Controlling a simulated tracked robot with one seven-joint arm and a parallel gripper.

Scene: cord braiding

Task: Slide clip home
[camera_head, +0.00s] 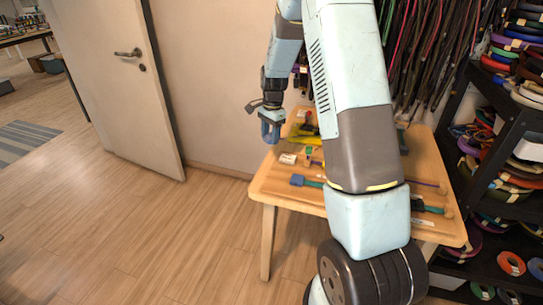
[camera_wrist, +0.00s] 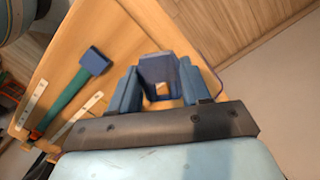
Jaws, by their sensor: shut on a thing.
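My gripper (camera_head: 270,130) is at the far left edge of the wooden table (camera_head: 266,186) in the head view, with its blue fingers pointing down. In the wrist view my gripper (camera_wrist: 162,92) is shut on a dark blue hollow piece (camera_wrist: 160,68), which looks like the clip. A small pale patch shows through its opening. What the clip meets beyond the fingers is hidden, and I cannot tell whether it touches anything.
A blue-headed tool with a green handle (camera_wrist: 70,98) lies on the table beside light metal strips (camera_wrist: 77,121). A white block (camera_head: 288,158) sits near the left edge. My arm hides the table's middle. Shelves (camera_head: 510,160) stand right; floor at left is clear.

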